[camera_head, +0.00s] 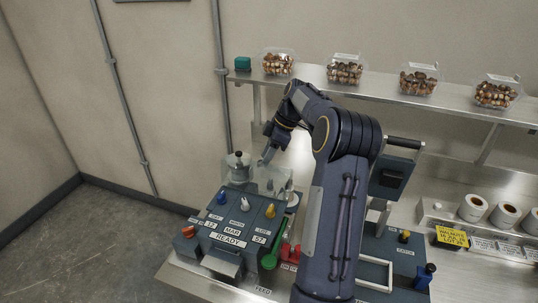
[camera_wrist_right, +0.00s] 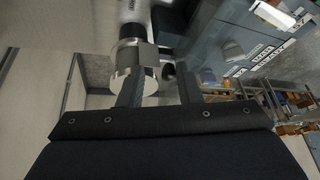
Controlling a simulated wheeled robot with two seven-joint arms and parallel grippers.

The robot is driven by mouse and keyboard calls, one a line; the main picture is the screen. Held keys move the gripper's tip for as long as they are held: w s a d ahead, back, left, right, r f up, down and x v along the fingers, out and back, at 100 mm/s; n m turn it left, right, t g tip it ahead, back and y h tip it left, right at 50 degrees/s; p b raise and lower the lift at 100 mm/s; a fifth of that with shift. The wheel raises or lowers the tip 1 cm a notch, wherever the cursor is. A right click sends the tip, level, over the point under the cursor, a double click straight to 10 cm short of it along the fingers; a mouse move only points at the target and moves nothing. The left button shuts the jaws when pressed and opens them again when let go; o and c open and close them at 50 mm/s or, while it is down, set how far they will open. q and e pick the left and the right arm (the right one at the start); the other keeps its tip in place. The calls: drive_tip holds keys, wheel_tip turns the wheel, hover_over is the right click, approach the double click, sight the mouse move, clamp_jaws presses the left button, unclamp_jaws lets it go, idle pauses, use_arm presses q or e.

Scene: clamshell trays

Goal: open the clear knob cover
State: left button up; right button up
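A see-through, box-like cover (camera_head: 266,178) appears at the back of the grey control box (camera_head: 212,228), beside a metal pot-like part with a dark knob (camera_head: 238,168). Its edges are faint, and I cannot tell its hinge or exact pose. My right gripper (camera_head: 266,158) reaches down from the right, close above the cover; contact is unclear. In the wrist view, the right gripper's two fingers (camera_wrist_right: 160,88) are apart, with a shiny metal cylinder (camera_wrist_right: 130,58) just beyond them. I cannot make out the cover there. My left gripper is out of view.
A shelf (camera_head: 450,103) behind holds several clear trays of nuts (camera_head: 345,70) and a green block (camera_head: 243,63). White label rolls (camera_head: 472,207) and a yellow sign (camera_head: 452,237) are at the right. Blue, white and yellow knobs (camera_head: 245,204) stand on the control box.

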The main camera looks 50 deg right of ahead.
drive_tip(key=shift+a+f+g+y, duration=0.3)
drive_tip(key=shift+a+f, duration=0.35)
drive_tip(key=shift+f, duration=0.35)
drive_tip(key=v, duration=1)
drive_tip(key=shift+c, duration=0.3)
